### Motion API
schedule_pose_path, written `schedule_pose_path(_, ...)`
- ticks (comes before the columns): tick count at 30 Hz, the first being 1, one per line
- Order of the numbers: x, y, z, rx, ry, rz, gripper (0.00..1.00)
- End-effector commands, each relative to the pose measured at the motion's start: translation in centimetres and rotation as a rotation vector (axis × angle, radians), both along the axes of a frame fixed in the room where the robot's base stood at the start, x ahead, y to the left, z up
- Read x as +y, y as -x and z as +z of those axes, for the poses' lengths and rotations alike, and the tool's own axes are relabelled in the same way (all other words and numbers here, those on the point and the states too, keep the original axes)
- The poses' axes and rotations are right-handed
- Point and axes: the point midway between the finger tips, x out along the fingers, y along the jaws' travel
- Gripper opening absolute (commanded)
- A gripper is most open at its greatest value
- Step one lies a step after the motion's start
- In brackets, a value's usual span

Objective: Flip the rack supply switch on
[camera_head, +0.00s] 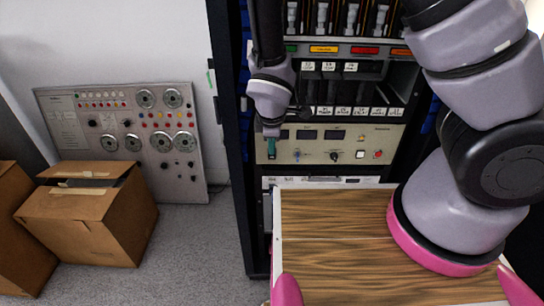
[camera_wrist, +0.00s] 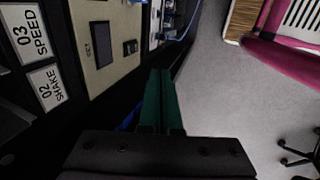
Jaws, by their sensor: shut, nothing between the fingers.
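The beige control panel (camera_head: 345,143) sits in the black rack, with small dark displays, a black knob (camera_head: 334,156) and a red button (camera_head: 377,154). Small controls (camera_head: 303,155) show left of the knob. Which one is the rack supply switch, and its position, I cannot tell. My gripper (camera_head: 272,155) points down in front of the panel's left end and hides part of it. Its green fingers are shut and empty. In the wrist view the fingers (camera_wrist: 160,76) are together beside the panel (camera_wrist: 106,76); whether they touch it is unclear.
Labelled modules (camera_head: 345,90) fill the rack above the panel. A wooden-topped surface (camera_head: 335,240) lies below, in front of the rack. At left, a grey instrument panel (camera_head: 125,125) leans on the wall behind cardboard boxes (camera_head: 90,220). Grey floor (camera_head: 205,240) is clear between boxes and rack.

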Motion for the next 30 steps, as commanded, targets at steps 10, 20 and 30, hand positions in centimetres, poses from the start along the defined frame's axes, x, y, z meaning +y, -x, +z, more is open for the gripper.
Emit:
schedule_pose_path(10,-0.2,-0.8,-2.5,0.002,0.005,-0.005,0.0)
schedule_pose_path(20,-0.1,-3.0,-8.8,0.001,0.003,-0.004,0.0)
schedule_pose_path(30,0.0,-6.8,-9.9,0.001,-0.001,-0.004,0.0)
